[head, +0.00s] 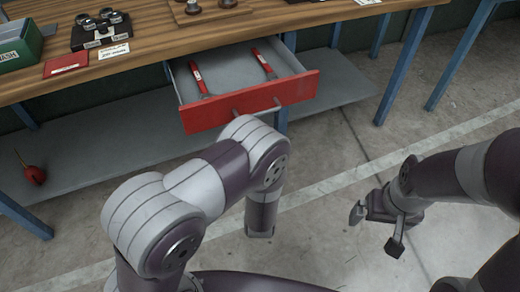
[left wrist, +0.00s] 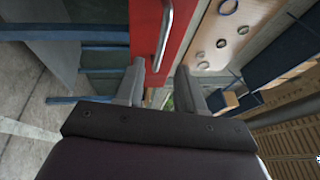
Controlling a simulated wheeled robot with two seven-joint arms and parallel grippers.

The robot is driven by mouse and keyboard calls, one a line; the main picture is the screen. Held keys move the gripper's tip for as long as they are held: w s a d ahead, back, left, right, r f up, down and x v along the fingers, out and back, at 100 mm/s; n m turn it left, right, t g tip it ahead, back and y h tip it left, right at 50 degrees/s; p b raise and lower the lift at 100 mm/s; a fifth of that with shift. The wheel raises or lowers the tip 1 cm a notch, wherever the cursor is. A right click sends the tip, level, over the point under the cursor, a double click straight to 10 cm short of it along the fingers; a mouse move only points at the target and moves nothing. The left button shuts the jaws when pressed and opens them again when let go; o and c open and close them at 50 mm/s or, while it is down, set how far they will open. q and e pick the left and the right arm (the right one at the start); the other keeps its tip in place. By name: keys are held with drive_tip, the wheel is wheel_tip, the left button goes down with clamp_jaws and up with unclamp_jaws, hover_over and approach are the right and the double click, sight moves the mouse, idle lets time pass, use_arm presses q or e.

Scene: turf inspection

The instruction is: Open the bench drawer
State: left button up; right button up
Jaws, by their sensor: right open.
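The bench drawer (head: 230,75) stands pulled out from under the wooden bench top, its inside showing. Its red front (head: 295,90) also shows in the left wrist view (left wrist: 182,25). The metal drawer handle (left wrist: 164,35) is seen there just past my left gripper (left wrist: 160,75), whose two fingers are apart with nothing held between them. In the head view my left arm partly covers the handle, and I cannot make out the left fingers. My right gripper (head: 376,230) is open and empty above the floor, right of the drawer and apart from it.
Two red-handled tools (head: 202,82) (head: 264,64) lie in the drawer. The bench top (head: 165,30) holds a green box (head: 18,45), a red booklet (head: 67,64) and a black tray (head: 101,32). A grey lower shelf (head: 120,155) carries a red object (head: 33,170). Floor at right is clear.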

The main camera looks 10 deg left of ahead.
use_arm(q)
drive_tip(key=v, duration=0.4)
idle(0.3)
